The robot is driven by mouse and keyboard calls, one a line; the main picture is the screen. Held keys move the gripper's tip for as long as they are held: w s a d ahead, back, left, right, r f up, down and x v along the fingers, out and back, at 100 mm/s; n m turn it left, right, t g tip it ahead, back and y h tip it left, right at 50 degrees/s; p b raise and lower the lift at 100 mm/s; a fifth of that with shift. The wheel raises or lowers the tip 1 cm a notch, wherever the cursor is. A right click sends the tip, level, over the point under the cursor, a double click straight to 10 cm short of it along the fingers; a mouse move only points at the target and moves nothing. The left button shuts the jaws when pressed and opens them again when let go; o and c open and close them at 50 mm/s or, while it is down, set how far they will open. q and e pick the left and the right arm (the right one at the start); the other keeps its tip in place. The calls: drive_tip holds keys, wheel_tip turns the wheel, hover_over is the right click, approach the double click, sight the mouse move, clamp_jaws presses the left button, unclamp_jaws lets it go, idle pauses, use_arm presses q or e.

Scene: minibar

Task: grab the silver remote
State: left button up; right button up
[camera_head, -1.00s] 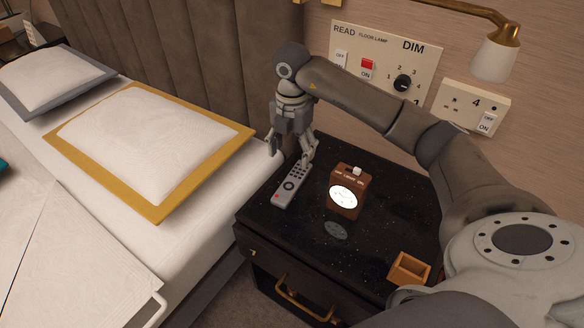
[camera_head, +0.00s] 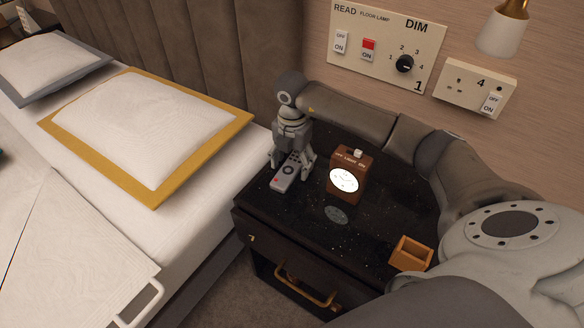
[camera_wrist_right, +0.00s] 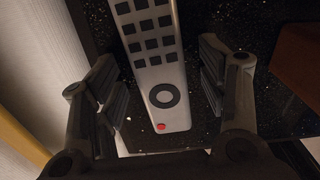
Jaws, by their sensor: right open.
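The silver remote (camera_head: 283,181) lies flat on the black bedside table (camera_head: 386,222), near its left edge by the bed. It has dark buttons, a dark ring and a red button. My right gripper (camera_head: 291,166) is open and low over the remote, with one finger on each side. In the right wrist view the remote (camera_wrist_right: 160,85) lies between the open fingers of my right gripper (camera_wrist_right: 163,88), with a gap on both sides. The gripper hides the remote's far end in the head view. My left gripper is not in view.
A small wooden box (camera_head: 411,253) and a dark round disc (camera_head: 336,215) are also on the table. The bed (camera_head: 200,215) borders the table at left. A wall lamp (camera_head: 503,32) hangs at upper right.

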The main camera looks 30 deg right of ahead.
drive_tip(key=shift+c, duration=0.5)
drive_tip(key=c, duration=1)
drive_tip(key=shift+c, duration=0.2)
drive_tip(key=shift+r, duration=0.2)
